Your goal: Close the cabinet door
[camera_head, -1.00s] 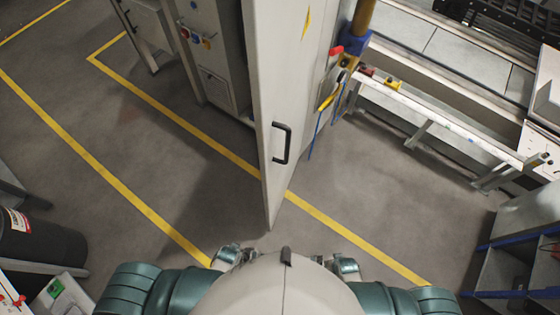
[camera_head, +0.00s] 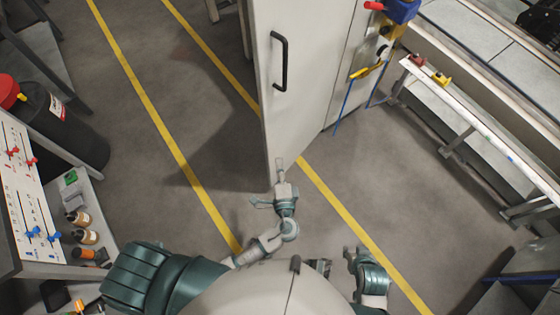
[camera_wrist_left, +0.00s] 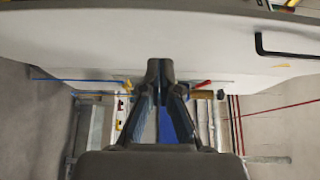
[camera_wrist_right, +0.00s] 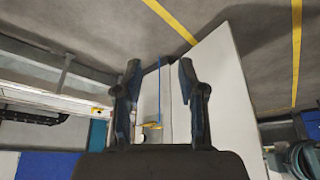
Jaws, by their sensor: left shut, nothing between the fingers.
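The cabinet door (camera_head: 310,75) is a tall light-grey panel standing open ahead of me, with a black bar handle (camera_head: 279,62). In the left wrist view the door panel (camera_wrist_left: 150,38) spans the top, its handle (camera_wrist_left: 285,46) at the right. My left gripper (camera_head: 280,163) is reached forward near the door's lower end; its fingers (camera_wrist_left: 160,65) are shut and empty. I cannot tell whether they touch the panel. My right gripper (camera_wrist_right: 159,66) is open and empty, held back near my body; a pale panel (camera_wrist_right: 220,95) shows beyond it.
Yellow floor lines (camera_head: 175,145) run along the grey floor. A white bench (camera_head: 470,120) stands at the right. A black bin (camera_head: 60,120) and a workbench (camera_head: 25,185) with bottles are at the left. The floor between is clear.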

